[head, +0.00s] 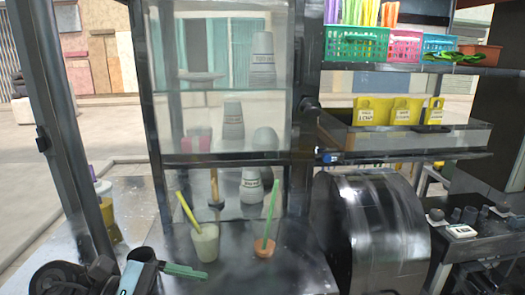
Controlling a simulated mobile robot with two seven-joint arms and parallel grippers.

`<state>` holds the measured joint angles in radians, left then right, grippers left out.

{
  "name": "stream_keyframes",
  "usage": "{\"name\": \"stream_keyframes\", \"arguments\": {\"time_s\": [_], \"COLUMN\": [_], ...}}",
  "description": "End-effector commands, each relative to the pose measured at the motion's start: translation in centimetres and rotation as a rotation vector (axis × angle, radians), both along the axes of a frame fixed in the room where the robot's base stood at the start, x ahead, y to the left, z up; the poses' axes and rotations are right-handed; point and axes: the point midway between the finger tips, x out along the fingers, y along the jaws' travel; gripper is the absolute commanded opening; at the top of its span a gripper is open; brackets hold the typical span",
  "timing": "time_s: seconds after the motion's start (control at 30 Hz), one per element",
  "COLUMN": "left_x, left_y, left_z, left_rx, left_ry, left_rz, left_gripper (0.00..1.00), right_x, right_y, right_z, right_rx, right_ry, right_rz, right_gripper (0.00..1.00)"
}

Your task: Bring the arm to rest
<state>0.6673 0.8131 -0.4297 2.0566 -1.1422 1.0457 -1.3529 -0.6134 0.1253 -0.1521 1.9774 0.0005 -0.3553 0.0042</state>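My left gripper (185,271) is at the lower left, low over the dark metal counter (235,278). Its black body comes in from the bottom left corner and its thin green fingers point right. The fingers look close together, but the gap between them is too small to judge. No held object shows. A pale cup (205,243) with a yellow-green straw stands upright on the counter, beyond the fingers and apart from them. A small orange cup (265,248) with a green straw stands to its right. My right gripper is out of view.
A framed glass panel (222,130) rises behind the cups, with stacked cups behind it. A dark post (70,140) stands at left, near my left arm. A large metal drum (372,235) fills the right middle. Shelves with coloured baskets (356,44) hang above it.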

Motion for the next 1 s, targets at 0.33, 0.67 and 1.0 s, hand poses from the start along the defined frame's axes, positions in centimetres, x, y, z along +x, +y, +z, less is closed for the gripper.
{"name": "stream_keyframes", "arguments": {"time_s": [0.33, 0.67, 1.0], "left_x": [1.2, -0.6, -13.2], "left_y": [-1.0, 4.4, 7.1], "left_z": [-3.8, -18.3, -33.7], "left_rx": [-0.770, -1.517, 1.589], "left_ry": [1.067, 2.090, -1.880], "left_rz": [0.331, 0.671, -0.677], "left_gripper": [0.96, 0.96, 0.96], "right_x": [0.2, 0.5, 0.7], "right_y": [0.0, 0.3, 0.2], "right_z": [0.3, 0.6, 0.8], "right_rx": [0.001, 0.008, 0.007], "right_ry": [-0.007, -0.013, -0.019], "right_rz": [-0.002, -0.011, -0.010], "right_gripper": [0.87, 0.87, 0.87]}}
